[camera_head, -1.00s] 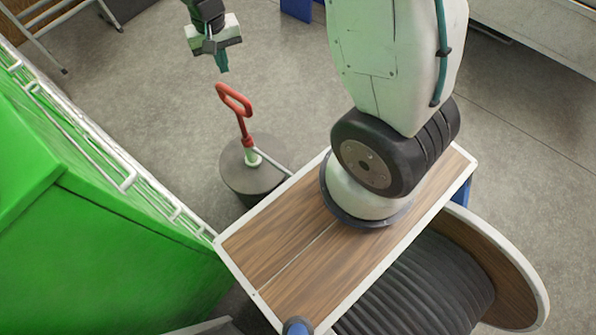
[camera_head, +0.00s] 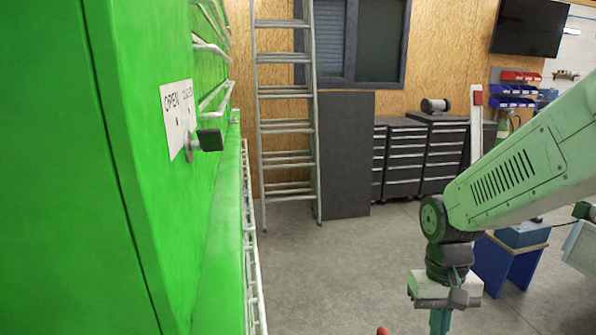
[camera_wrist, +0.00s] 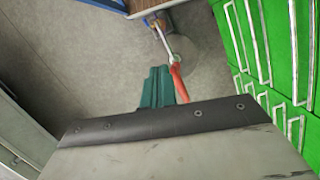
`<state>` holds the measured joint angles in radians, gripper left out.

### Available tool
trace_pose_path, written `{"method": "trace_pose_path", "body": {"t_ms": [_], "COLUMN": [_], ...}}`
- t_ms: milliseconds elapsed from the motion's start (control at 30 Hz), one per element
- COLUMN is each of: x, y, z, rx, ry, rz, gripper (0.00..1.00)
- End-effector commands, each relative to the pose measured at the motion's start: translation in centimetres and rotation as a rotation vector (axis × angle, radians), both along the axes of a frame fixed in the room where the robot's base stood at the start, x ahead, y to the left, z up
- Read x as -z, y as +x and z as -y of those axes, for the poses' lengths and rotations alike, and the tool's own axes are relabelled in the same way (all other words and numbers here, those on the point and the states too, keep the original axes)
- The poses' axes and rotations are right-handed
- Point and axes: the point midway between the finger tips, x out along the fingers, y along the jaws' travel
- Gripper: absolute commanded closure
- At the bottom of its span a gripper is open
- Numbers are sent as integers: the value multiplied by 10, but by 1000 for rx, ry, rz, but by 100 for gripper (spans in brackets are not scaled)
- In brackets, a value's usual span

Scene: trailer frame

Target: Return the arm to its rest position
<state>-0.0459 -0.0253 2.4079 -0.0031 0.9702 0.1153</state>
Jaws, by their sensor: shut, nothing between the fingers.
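My gripper (camera_head: 440,322) hangs down at the lower right of the head view, at the end of my pale green arm. Its dark green fingers also show in the wrist view (camera_wrist: 157,86), shut with nothing between them. The red handle (camera_wrist: 179,84) of a floor-standing tool shows just beyond the fingers in the wrist view. Only the tip of that red handle (camera_head: 383,331) shows at the bottom edge of the head view. I cannot tell the exact gap between it and the fingers.
A large green trailer wall (camera_head: 60,170) with white rails and a sign (camera_head: 178,118) fills the left. A ladder (camera_head: 285,110), a dark panel (camera_head: 345,155) and drawer cabinets (camera_head: 408,160) stand at the back. A blue-legged table (camera_head: 508,262) is right. The middle floor is clear.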

Motion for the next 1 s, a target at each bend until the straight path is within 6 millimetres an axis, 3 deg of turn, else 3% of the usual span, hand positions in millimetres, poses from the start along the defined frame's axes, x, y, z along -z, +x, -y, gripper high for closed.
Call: {"method": "trace_pose_path", "body": {"t_ms": [33, 200, 600, 1000], "x": [-15, -52, -112, -133], "y": [-11, -45, -116, -129], "z": [2, 6, 14, 15], "rx": [-12, -49, -80, -67], "ry": [4, 14, 17, 12], "rz": [13, 42, 201, 327], "gripper": [100, 100, 100, 100]}}
